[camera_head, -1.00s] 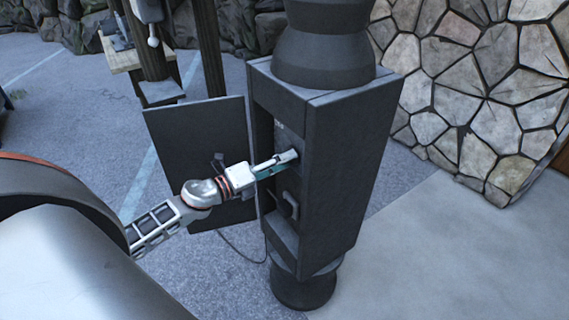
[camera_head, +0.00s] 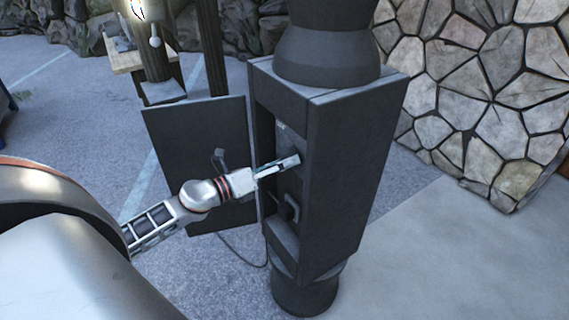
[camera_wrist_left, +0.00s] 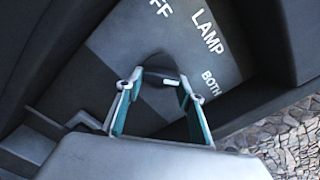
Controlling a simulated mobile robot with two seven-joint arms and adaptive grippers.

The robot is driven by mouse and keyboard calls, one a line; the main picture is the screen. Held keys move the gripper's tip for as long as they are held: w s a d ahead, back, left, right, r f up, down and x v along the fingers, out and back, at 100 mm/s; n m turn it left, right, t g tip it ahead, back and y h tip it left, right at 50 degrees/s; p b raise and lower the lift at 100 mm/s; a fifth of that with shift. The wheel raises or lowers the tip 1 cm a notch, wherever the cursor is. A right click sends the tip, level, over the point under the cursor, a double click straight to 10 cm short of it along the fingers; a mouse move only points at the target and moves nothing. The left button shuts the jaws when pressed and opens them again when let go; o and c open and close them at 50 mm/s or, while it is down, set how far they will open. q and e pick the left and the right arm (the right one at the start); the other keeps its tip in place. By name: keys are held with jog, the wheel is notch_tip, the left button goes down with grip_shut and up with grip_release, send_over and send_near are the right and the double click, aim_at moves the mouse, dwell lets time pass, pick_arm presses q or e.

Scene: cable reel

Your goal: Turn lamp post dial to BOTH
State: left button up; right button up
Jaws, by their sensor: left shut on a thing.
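The lamp post (camera_head: 345,190) stands upright in the head view, with its box open on the left side and its door (camera_head: 196,140) swung out. My left gripper (camera_head: 290,163) reaches inside the box. In the left wrist view, the fingers of my left gripper (camera_wrist_left: 160,77) are shut on a dark dial (camera_wrist_left: 156,82), one on each side. A small pale mark on the dial lies toward the right, roughly on the side of the BOTH label (camera_wrist_left: 210,84). The LAMP label (camera_wrist_left: 207,31) is above it, and a partly cut-off label ending in FF is further left. My right gripper is not in view.
A cable hangs below the open door. A dark handle-like part (camera_head: 291,208) sits lower in the box. A lit lamp (camera_head: 137,9) shows on a wooden post at upper left. A stone wall (camera_head: 480,90) stands at right, with clear pavement before it.

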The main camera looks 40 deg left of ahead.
pick_arm(q)
jog(key=o, duration=1.1)
jog(key=v, duration=1.2)
jog(key=shift+d, duration=0.1)
